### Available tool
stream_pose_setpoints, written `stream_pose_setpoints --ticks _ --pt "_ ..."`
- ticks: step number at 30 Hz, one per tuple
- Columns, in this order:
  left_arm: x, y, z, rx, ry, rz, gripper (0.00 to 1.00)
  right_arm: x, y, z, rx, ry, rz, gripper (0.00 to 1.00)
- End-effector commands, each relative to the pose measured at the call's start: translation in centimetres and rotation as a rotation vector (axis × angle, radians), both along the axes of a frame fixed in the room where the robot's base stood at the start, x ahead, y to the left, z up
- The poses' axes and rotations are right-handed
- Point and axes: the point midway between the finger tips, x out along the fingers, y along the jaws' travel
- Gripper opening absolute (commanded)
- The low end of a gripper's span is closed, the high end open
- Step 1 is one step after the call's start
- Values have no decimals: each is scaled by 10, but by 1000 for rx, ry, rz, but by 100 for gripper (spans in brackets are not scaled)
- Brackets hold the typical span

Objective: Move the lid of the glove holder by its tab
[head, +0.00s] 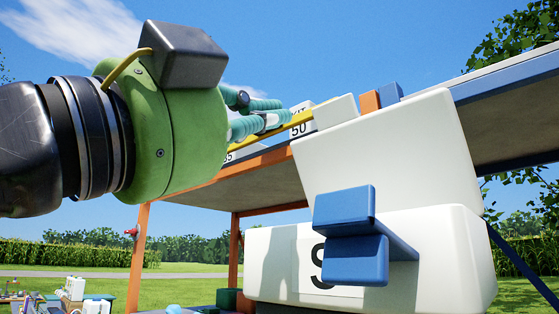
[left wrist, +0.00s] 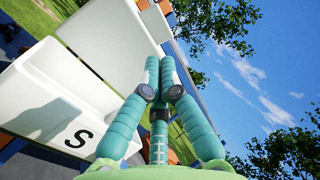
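The glove holder (head: 440,255) is a white box marked with a black S, at the lower right of the head view. A broad white panel, which looks like its lid (head: 400,155), rises tilted above it. A blue tab (head: 344,208) juts out in front, with a second blue block just below. The box (left wrist: 45,115) and panel (left wrist: 100,38) also show in the left wrist view, where I see no blue tab. My left gripper (head: 287,112) is left of the panel, fingers extended and tips close together. I see nothing held. My right gripper is out of view.
A long shelf with an orange edge (head: 262,160) and a blue edge (head: 510,78) runs behind the holder. A cluttered table (head: 75,300) is at the lower left. Open air lies below my left gripper.

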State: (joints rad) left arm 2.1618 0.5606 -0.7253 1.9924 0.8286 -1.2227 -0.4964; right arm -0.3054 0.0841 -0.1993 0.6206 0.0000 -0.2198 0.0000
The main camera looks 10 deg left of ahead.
Motion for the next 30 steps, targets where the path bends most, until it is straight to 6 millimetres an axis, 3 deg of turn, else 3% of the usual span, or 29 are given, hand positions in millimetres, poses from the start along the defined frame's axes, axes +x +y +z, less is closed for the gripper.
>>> stream_pose_setpoints --ticks 3,13,30 --pt "21 -15 17 1 4 -1 0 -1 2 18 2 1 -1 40" --pt "62 -45 42 2 1 -1 0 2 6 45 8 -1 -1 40" --pt "72 -52 45 2 2 0 0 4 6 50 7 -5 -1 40"
